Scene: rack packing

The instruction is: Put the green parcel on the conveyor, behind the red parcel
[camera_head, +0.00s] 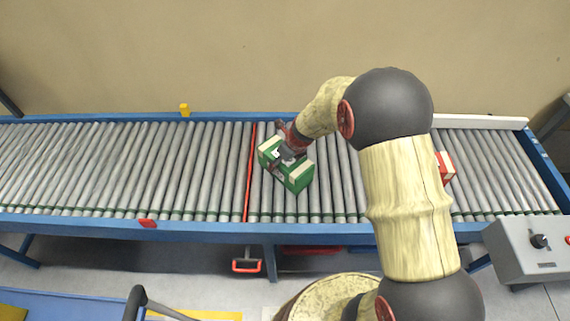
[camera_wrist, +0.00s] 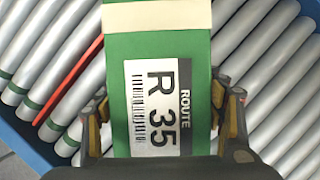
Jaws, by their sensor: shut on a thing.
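The green parcel (camera_head: 299,179) has a cream band and is over the grey rollers of the conveyor (camera_head: 190,170), just right of a red line across it. I cannot tell whether the parcel touches the rollers. The red parcel (camera_head: 446,167) is on the conveyor further right, partly hidden behind my arm.
The red line (camera_head: 250,170) crosses the rollers left of the green parcel. Blue side rails (camera_head: 80,223) edge the conveyor. A grey control box (camera_head: 525,248) stands at the front right. A yellow block (camera_head: 184,110) sits on the back rail. The rollers at left are clear.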

